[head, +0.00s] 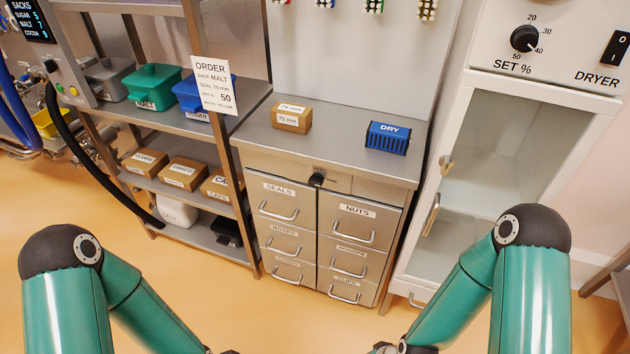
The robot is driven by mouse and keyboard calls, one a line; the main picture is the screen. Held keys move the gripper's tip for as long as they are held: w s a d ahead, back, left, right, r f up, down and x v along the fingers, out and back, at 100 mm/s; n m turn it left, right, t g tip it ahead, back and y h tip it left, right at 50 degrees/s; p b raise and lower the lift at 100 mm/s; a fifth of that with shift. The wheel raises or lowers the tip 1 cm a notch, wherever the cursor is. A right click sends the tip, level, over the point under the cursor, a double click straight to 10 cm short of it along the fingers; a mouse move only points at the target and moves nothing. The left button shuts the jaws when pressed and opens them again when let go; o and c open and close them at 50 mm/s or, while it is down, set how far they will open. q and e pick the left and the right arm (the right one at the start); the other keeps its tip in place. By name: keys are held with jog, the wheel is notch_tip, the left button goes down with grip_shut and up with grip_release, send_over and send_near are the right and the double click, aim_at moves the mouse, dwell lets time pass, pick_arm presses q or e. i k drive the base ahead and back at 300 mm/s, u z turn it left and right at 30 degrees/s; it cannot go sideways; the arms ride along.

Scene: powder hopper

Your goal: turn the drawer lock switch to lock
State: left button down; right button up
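The drawer cabinet (311,235) stands in the middle, with two columns of closed drawers. A small black knob (316,180) sits on the strip above the drawers, near the gap between the columns. It looks like the drawer lock switch. Small markings by it are too small to read, and I cannot tell its setting. My two green arms reach in from the lower left and lower right. Their lower ends run out at the bottom edge, so neither gripper shows. Nothing of mine touches the knob.
On the cabinet top are a cardboard box (291,117) and a blue DRY box (387,138). A metal shelf with bins and an ORDER sign (214,85) stands left. A white dryer cabinet (500,165) with a glass door stands right. The floor before the drawers is clear.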

aim_at(316, 179)
jog(key=u, duration=1.65)
jog(key=i, duration=0.1)
jog(key=z, duration=3.2)
jog(key=k, duration=1.4)
jog(key=u, duration=1.25)
jog(key=i, duration=1.05)
jog(key=u, duration=0.05)
